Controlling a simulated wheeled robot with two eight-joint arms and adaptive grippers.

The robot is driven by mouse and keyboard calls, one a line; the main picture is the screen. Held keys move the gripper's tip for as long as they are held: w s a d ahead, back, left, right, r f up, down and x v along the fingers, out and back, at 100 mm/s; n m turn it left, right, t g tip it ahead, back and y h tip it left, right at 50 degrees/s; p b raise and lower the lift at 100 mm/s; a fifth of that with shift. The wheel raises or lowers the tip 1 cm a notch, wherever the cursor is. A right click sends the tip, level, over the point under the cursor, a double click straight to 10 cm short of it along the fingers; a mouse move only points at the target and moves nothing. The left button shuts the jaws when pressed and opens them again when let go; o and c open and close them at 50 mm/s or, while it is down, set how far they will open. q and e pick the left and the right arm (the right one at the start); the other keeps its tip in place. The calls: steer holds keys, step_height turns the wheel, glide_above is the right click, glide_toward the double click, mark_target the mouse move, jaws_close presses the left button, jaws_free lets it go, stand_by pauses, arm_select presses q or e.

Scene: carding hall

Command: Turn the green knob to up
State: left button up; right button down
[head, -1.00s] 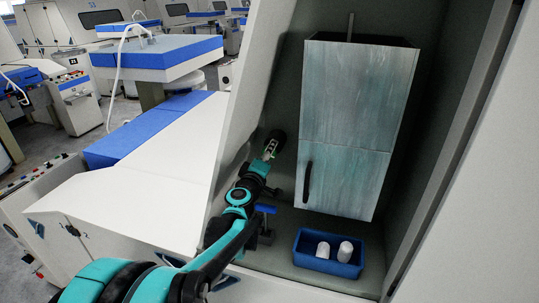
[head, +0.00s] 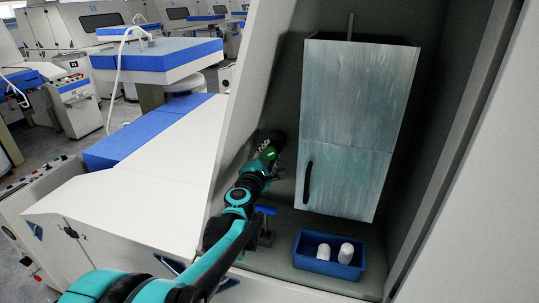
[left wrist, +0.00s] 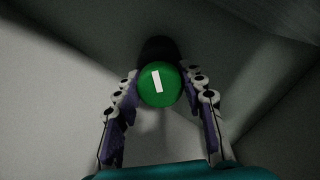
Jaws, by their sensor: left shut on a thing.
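The green knob (left wrist: 160,84) is round with a white bar mark and sits in front of a dark round base. In the left wrist view the bar is close to upright, its top leaning slightly left. In the head view the knob (head: 268,153) is small, on the inner left wall of the recess, and the exact direction of its mark is hard to tell. My left gripper (left wrist: 163,92) is shut on the knob, one finger on each side. It also shows in the head view (head: 266,156). My right gripper is out of view.
A grey-blue cabinet (head: 355,100) with a dark handle (head: 307,182) hangs to the right of the gripper. Below it are a blue bin (head: 312,262) with white cylinders and a blue-topped fixture (head: 265,210) close to my arm.

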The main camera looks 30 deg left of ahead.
arm_select(q)
steer(key=n, duration=0.5)
steer(key=shift+f+n, duration=0.1)
steer(key=shift+n, duration=0.2)
steer(key=n, duration=0.5)
steer(key=shift+n+b, duration=0.3)
steer(key=shift+b, duration=0.05)
steer(key=o, duration=1.2)
steer(key=shift+s, duration=0.1)
steer(key=v, duration=1.2)
